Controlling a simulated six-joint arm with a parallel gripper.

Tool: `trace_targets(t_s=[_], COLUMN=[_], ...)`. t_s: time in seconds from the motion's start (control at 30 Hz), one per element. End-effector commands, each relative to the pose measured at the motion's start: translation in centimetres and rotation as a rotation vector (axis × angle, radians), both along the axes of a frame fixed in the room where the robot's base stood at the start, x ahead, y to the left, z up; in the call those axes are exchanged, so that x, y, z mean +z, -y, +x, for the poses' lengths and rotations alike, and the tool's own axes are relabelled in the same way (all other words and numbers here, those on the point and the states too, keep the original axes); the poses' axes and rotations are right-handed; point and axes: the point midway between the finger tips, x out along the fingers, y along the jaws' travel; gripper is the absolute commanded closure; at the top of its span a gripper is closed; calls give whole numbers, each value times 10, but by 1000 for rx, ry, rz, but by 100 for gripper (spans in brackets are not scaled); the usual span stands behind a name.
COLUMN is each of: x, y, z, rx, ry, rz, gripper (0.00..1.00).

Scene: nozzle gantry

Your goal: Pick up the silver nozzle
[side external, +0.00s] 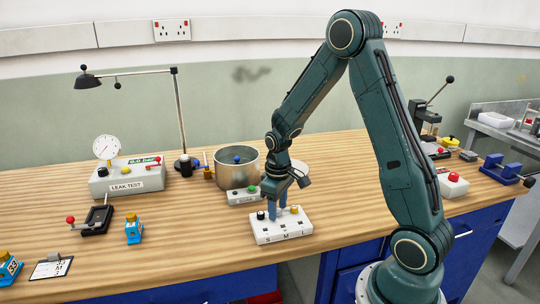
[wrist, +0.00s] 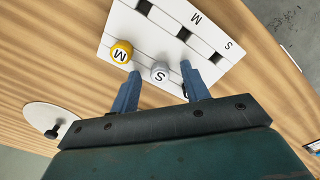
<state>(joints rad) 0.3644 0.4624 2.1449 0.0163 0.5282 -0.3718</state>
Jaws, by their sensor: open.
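The silver nozzle (wrist: 160,72), a round grey cap marked S, stands at the white rack (wrist: 150,45) in the wrist view. My gripper (wrist: 160,70) is open, with one blue finger on each side of the silver nozzle and no visible grip on it. A yellow nozzle (wrist: 121,51) marked M is close beside the left finger. In the side external view my gripper (side external: 279,203) points down at the white rack (side external: 283,232), and its fingers largely hide the silver nozzle there. A dark-topped piece (side external: 261,215) stands at the rack's left end.
A metal pot (side external: 237,167) and a small box with a green button (side external: 243,195) stand just behind the rack. A leak tester (side external: 127,180) and lamp (side external: 177,110) are at the left.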

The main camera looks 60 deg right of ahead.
Motion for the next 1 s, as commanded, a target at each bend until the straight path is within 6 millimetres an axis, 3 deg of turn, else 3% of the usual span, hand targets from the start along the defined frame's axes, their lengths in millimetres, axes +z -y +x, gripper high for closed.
trace_targets(t_s=[0.5,0.73,1.0], x=[-1,-1,-1], y=[0,0,0], z=[0,0,0], rx=[0,0,0], ry=[0,0,0], rz=[0,0,0], gripper=[54,99,100])
